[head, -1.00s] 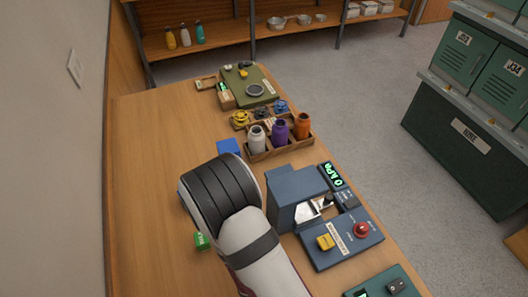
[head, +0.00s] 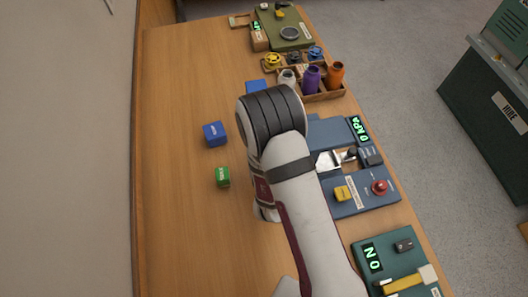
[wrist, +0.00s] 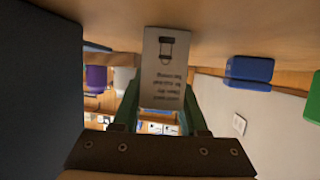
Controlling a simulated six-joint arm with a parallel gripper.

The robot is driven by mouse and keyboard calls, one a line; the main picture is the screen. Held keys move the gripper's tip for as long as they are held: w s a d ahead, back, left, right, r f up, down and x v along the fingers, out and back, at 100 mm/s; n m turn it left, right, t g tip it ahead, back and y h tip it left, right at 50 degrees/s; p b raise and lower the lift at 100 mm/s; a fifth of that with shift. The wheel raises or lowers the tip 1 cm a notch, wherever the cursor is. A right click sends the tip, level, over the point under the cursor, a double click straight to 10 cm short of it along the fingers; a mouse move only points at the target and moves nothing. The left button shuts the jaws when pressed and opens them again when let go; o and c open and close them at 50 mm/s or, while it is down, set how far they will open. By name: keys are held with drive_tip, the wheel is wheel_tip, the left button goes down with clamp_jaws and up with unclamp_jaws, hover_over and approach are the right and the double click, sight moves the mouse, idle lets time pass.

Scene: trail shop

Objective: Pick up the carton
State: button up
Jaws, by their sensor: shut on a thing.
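The carton (wrist: 165,65) is a pale box with a small lantern-like drawing and printed lines that look upside down in the wrist view. My gripper (wrist: 163,98) has its green fingers closed on the carton's two sides. In the wrist view the carton's far end appears against the wooden tabletop; I cannot tell whether it touches. In the head view my arm hides the gripper and carton, beside the blue-grey machine (head: 330,132).
Blue boxes (head: 215,133) (head: 256,87) and a green box (head: 222,177) stand on the table (head: 180,220). A wooden bottle rack (head: 325,96) and a green device (head: 285,28) lie farther back. A teal device (head: 385,255) is at front right. The table's left side is mostly clear.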

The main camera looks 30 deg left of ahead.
clamp_jaws()
